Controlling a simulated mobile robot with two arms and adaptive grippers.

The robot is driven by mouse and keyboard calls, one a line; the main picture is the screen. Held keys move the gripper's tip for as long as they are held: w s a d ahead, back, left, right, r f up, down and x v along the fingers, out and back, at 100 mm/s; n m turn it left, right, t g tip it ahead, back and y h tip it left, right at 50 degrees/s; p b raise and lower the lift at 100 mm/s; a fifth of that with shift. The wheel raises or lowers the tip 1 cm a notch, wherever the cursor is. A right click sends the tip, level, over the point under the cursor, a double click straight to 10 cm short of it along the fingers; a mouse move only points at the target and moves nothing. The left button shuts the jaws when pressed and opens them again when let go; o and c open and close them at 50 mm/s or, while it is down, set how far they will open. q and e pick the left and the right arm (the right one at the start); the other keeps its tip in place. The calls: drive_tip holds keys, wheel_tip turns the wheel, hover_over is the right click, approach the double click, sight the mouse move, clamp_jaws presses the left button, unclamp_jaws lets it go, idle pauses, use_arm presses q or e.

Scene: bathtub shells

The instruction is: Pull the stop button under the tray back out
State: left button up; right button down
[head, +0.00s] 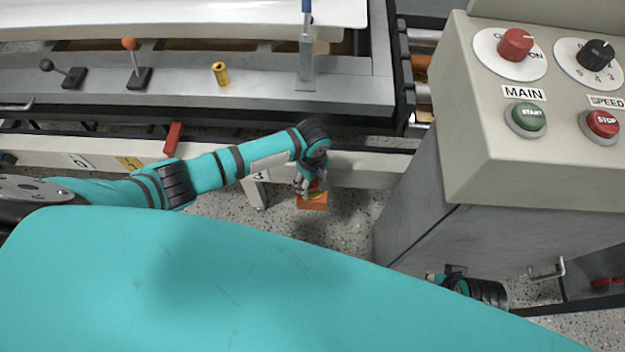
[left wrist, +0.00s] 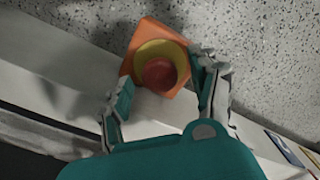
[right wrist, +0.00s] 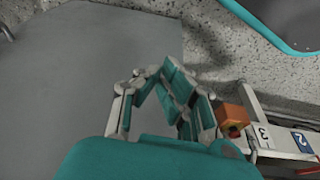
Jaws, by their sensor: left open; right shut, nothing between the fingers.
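The stop button (left wrist: 160,75) is a round red knob on a yellow disc, mounted on an orange box (left wrist: 142,47) below the tray's front rail. In the left wrist view it lies between the fingers of my left gripper (left wrist: 163,95), which is open and close to it. In the head view my left gripper (head: 310,182) hangs over the orange box (head: 312,201) and mostly hides the button. My right gripper (right wrist: 180,100) is shut and empty, beside a grey cabinet side. The orange box (right wrist: 230,115) shows at the right in the right wrist view.
The control cabinet (head: 480,150) with MAIN, SPEED, START and another red STOP button (head: 603,124) stands at right. The white rail (head: 350,170) with number plates runs behind the orange box. A grey panel (head: 250,85) with levers lies above. Speckled floor is open below.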

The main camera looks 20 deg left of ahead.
use_arm(q)
drive_tip(key=shift+p, duration=0.3)
use_arm(e)
wheel_tip(320, 180, down, 4)
drive_tip(key=shift+a+r, duration=0.1)
drive_tip(key=shift+r, duration=0.15)
idle(0.6)
drive_tip(key=shift+w, duration=0.1)
idle(0.5)
use_arm(q)
drive_tip(key=shift+p, duration=0.4)
use_arm(e)
drive_tip(key=shift+f, duration=0.8)
drive_tip(key=shift+s+f, duration=0.25)
drive_tip(key=shift+f, duration=0.45)
